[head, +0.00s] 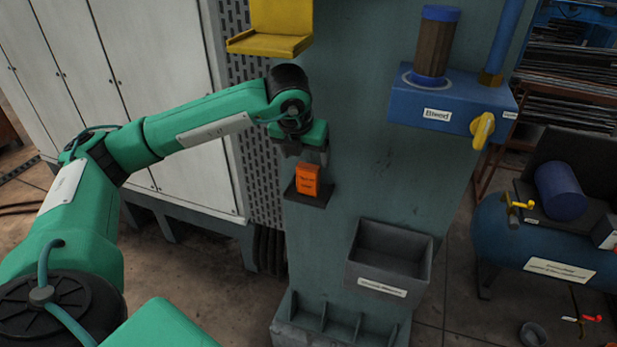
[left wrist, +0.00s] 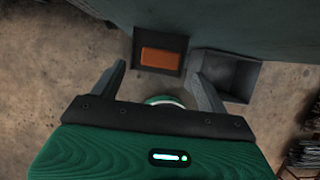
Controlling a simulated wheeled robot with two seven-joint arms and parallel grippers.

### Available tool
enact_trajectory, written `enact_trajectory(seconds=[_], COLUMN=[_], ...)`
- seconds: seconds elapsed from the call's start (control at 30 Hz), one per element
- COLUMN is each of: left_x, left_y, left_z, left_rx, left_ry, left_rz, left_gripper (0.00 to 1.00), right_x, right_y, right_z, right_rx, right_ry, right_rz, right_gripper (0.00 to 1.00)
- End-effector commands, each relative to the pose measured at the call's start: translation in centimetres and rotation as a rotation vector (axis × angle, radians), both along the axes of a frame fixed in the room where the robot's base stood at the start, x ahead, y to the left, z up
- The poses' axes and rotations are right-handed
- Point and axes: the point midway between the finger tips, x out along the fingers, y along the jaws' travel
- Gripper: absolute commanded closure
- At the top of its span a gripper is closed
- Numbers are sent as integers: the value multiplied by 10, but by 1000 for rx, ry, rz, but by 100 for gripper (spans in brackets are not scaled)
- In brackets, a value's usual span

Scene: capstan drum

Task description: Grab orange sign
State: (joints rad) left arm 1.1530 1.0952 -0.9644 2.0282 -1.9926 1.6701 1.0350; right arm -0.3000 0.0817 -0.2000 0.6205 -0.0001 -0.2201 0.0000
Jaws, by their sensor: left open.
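The orange sign (head: 307,180) is a small upright block with dark lettering. It stands on a small dark shelf (head: 318,201) on the front of the grey-green column. In the left wrist view the sign (left wrist: 161,57) appears from above, beyond the fingertips and between their lines. Whether a finger touches the sign cannot be told. My right gripper is not in view.
A grey open bin (head: 392,255) is fixed to the column, lower right of the shelf. A yellow bracket (head: 270,30) is above my left wrist. A blue box with a yellow lever (head: 482,130) juts out at the upper right. White cabinets (head: 120,80) stand at the left.

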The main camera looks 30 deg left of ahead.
Motion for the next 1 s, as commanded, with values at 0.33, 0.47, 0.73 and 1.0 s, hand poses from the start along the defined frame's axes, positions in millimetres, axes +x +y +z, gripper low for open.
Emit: enact_trajectory(seconds=[0.33, 0.47, 0.73, 1.0], left_x=[10, 15, 16, 16], left_y=[2, 3, 3, 3], left_z=[-35, -48, -52, -51], left_rx=[-2, -2, -3, -3], left_ry=[3, 1, -1, -1], left_rz=[0, -2, -2, -2], left_gripper=[24, 24, 26, 74], right_x=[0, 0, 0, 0], right_y=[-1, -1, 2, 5], right_z=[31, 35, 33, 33], right_rx=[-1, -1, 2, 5], right_ry=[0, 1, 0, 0], right_rz=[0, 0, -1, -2], right_gripper=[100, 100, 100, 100])
